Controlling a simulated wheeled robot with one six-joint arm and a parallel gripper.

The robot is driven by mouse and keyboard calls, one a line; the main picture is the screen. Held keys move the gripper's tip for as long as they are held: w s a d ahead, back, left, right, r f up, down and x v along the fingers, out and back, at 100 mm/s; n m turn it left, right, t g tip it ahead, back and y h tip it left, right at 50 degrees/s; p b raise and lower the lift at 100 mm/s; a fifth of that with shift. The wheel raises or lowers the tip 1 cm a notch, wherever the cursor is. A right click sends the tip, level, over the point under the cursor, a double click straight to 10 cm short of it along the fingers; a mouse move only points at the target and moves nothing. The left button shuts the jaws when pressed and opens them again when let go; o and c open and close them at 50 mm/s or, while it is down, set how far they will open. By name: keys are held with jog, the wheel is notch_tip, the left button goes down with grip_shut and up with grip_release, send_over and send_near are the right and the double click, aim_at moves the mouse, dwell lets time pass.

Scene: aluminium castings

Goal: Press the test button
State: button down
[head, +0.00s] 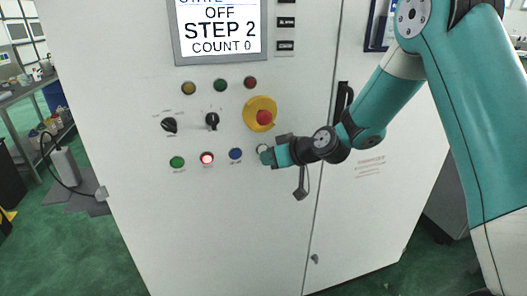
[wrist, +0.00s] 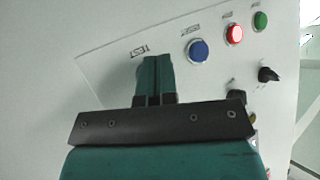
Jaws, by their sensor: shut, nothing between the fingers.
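The test button (head: 262,148) is a pale button at the right end of the lower row on the white cabinet door; it is partly covered by my gripper (head: 267,156). In the wrist view, my gripper (wrist: 153,80) has its two green fingers shut together with nothing between them. The fingertips are over the spot by the TEST label (wrist: 138,51), which hides the button there. I cannot tell whether the fingertips touch it. The screen (head: 219,28) reads OFF, STEP 2, COUNT 0.
A blue button (head: 235,154), a lit red button (head: 207,158) and a green button (head: 177,162) lie to the left in the row. A red emergency stop (head: 264,117) on a yellow base sits just above my gripper. Two black knobs and several lamps are higher up.

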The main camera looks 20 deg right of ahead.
jog(key=shift+w, duration=0.45)
dwell(0.4)
jog(key=shift+s, duration=0.15)
jog(key=shift+s+b, duration=0.55)
jog(key=shift+s, duration=0.15)
jog(key=s+b, duration=0.2)
jog(key=s, duration=0.3)
dwell(0.3)
dwell(0.5)
